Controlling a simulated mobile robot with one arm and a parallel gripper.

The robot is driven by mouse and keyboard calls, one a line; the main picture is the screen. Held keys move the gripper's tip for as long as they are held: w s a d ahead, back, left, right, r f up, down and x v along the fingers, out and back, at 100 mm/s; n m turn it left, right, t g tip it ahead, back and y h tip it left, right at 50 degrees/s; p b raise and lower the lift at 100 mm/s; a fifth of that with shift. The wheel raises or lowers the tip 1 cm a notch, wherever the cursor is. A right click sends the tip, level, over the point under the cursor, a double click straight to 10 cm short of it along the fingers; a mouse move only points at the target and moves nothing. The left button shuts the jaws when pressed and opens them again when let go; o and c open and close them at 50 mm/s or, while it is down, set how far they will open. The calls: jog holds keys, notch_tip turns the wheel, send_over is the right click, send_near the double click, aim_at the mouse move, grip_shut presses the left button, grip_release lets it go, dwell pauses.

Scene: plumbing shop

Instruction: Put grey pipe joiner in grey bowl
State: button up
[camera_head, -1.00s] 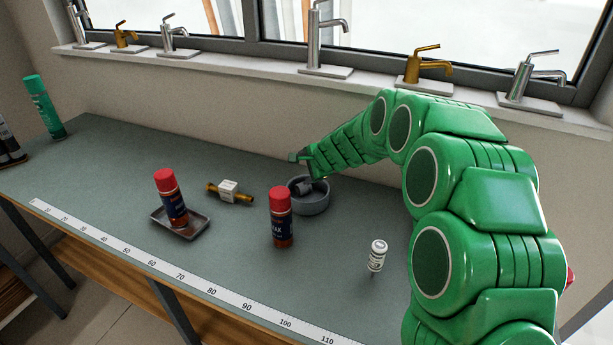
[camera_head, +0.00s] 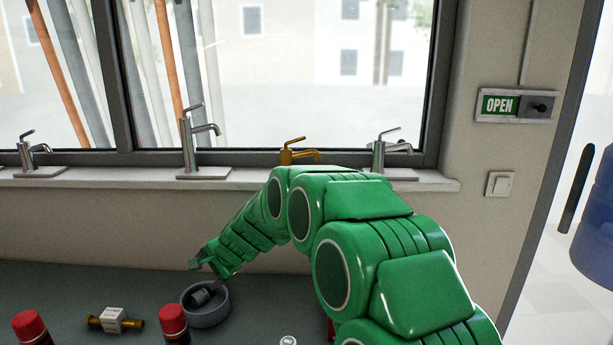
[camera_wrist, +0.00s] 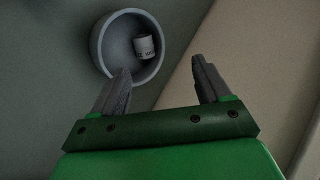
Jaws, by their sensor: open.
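The grey bowl (camera_head: 205,312) stands on the workbench in the head view, and it also shows at the top of the wrist view (camera_wrist: 102,50). The grey pipe joiner (camera_head: 203,297) lies inside the bowl; in the wrist view (camera_wrist: 145,47) it shows a pale label band and rests near the bowl's inner wall. My gripper (camera_head: 202,262) is just above and behind the bowl. In the wrist view its fingers (camera_wrist: 164,82) are wide apart with nothing between them. The left finger overlaps the bowl's rim in that picture; I cannot tell whether it touches.
Red-capped cans (camera_head: 173,324) and a brass fitting with a white tag (camera_head: 112,320) are left of the bowl. A white-capped bottle (camera_head: 288,341) is at the lower edge. Several taps (camera_head: 190,140) line the window sill behind. The bench around the bowl's back is clear.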

jog(key=s+d+r+n+g+h, duration=0.1)
jog(key=s+d+r+n, duration=0.15)
jog(key=s+d, duration=0.7)
jog(key=s+d+r+n+g+h, duration=0.15)
jog(key=s+d+r, duration=0.25)
jog(key=s+d, duration=0.5)
jog(key=s+d+n+g+h, duration=0.2)
jog(key=s+d+h, duration=0.3)
jog(key=s+d, duration=1.8)
jog(key=s+g, duration=0.1)
jog(key=s, duration=0.2)
jog(key=shift+s+d+f+n, duration=0.2)
jog(key=shift+s+f+n, duration=0.1)
jog(key=shift+f, duration=0.05)
